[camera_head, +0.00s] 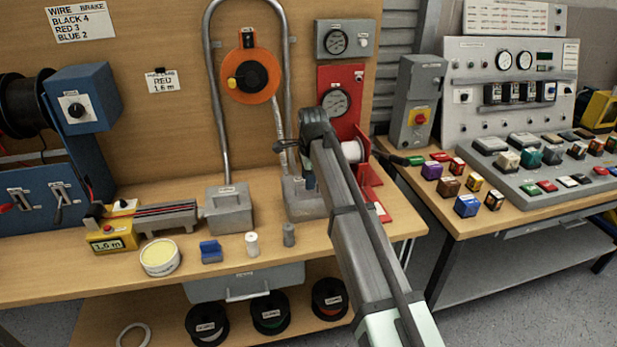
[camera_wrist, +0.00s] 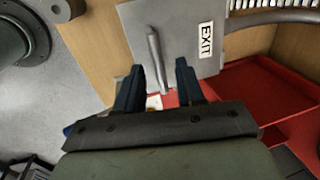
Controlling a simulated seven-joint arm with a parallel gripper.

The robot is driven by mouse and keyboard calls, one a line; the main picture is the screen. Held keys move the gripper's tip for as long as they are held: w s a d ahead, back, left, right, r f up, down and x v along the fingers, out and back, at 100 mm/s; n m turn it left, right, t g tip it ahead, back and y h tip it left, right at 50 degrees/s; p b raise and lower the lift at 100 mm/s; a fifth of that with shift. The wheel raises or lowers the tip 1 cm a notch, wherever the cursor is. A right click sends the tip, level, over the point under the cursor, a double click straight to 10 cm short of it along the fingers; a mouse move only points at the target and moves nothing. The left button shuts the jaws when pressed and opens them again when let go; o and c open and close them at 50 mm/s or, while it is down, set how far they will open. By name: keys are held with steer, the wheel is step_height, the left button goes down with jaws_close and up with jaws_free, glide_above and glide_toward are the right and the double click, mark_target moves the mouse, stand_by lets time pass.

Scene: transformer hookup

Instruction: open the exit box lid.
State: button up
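The exit box (camera_head: 304,204) is a grey box on the bench at the foot of the right-hand conduit leg, partly hidden by my arm. In the wrist view its grey face (camera_wrist: 180,28) carries an EXIT label (camera_wrist: 206,40) and a slim grey bar handle (camera_wrist: 156,52). The lid looks shut, but its edge is not clear.
A similar grey box (camera_head: 229,210) stands to the left under the other conduit leg. A red tray (camera_wrist: 270,98) lies beside the exit box. A white spool (camera_head: 352,151) and red stand are right of my arm. Small pieces, including a blue block (camera_head: 210,251), lie along the front edge.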

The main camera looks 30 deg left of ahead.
steer(key=shift+c, duration=0.3)
jaws_close()
stand_by(0.3)
